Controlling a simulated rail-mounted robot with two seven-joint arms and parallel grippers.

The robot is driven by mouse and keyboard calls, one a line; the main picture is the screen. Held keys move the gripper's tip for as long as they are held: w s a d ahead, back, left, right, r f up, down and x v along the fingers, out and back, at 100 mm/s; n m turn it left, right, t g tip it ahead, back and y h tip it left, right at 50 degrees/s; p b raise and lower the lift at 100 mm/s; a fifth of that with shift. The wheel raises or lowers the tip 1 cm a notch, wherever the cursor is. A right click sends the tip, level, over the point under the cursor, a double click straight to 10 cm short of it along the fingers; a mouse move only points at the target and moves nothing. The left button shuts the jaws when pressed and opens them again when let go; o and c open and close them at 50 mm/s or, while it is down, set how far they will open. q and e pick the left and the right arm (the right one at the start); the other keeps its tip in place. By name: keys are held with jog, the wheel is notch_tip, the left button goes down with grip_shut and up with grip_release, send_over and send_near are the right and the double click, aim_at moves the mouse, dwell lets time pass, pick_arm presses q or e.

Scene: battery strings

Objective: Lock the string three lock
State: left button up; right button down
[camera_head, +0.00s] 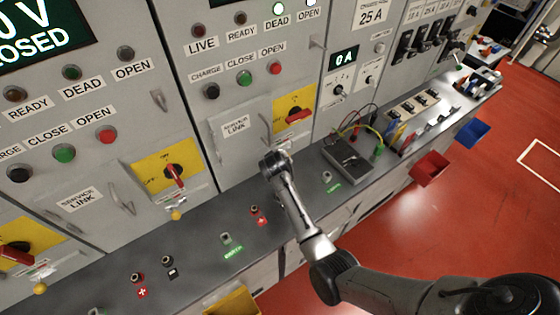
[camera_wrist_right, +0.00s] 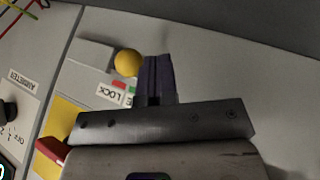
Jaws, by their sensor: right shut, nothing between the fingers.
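My right gripper (camera_head: 277,160) reaches the front of the third cabinet, just below its yellow switch plate (camera_head: 288,103) with the red handle (camera_head: 298,115). In the right wrist view the fingers (camera_wrist_right: 157,78) are shut and empty, right beside a yellow round knob (camera_wrist_right: 127,62); I cannot tell if they touch it. A LOCK label (camera_wrist_right: 112,95) with small red and green marks sits near the knob. The yellow plate (camera_wrist_right: 62,118) and red handle (camera_wrist_right: 48,150) show at lower left there. In the head view this knob is hidden by my gripper. My left gripper is out of view.
Similar yellow knobs hang below the middle (camera_head: 177,215) and left (camera_head: 40,288) switches. The grey ledge (camera_head: 210,262) below carries terminals. A dark box with leads (camera_head: 346,158) stands right of my gripper. A red bin (camera_head: 430,168) and blue bin (camera_head: 472,135) stick out further right.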

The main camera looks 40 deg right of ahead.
jog(key=shift+d+r, duration=0.1)
jog(key=shift+d, duration=0.25)
jog(key=shift+d, duration=0.1)
jog(key=shift+d+r+p, duration=0.1)
jog(key=shift+d+p, duration=0.25)
jog(key=shift+d, duration=0.05)
jog(key=shift+s+d+p, duration=0.15)
jog(key=shift+d+p, duration=0.4)
jog(key=shift+d, duration=0.8)
jog(key=shift+a, duration=0.2)
